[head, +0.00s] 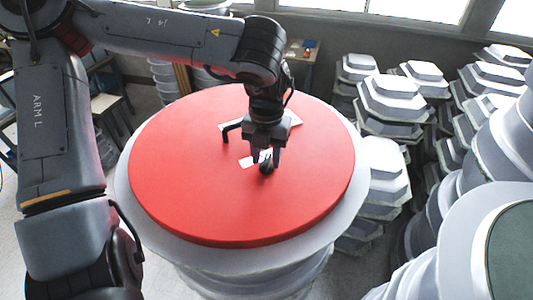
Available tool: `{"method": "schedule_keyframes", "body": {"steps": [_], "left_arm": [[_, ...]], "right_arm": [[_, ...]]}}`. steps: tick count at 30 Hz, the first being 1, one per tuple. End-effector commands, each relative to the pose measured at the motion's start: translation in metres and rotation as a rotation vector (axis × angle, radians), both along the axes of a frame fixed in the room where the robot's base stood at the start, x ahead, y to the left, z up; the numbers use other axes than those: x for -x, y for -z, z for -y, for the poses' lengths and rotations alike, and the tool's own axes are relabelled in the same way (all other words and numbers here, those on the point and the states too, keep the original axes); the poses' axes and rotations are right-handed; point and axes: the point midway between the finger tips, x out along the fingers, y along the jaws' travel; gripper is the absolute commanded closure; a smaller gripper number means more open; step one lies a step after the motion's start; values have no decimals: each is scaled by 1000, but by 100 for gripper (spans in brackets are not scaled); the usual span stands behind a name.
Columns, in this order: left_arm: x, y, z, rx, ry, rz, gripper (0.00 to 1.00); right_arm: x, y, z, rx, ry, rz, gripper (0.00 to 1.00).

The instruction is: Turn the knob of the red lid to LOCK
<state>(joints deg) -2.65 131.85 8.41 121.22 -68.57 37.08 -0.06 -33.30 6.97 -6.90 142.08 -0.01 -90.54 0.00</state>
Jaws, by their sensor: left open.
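The round red lid (190,195) lies flat on top of a pale round mould (345,215) in the middle of the head view. My left gripper (264,162) points down at the centre of the lid, its fingers open around or just above a small dark knob (266,169). I cannot tell whether the fingers touch the knob. White label patches (246,162) show beside the knob; their text is too small to read. A black handle (226,133) stands on the lid left of my gripper. My right gripper is not in view.
Stacks of pale moulds (395,105) crowd the right side and back right. A large round mould with a green top (512,255) stands at the lower right. A small table (300,50) is behind the lid. The lid's left and front surface is clear.

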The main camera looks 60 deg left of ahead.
Motion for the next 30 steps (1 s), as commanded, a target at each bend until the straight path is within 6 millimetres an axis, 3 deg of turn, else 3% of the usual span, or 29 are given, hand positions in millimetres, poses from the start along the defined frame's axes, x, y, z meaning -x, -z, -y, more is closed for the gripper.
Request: {"method": "schedule_keyframes", "body": {"steps": [11, 20, 30], "left_arm": [[0, 5, 0, 0, 0, 0, 60], [0, 5, 0, 0, 0, 0, 100], [0, 6, 0, 1, -21, 1, 100]], "right_arm": [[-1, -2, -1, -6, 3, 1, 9], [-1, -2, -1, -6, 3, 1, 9], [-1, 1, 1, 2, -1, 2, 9]]}}
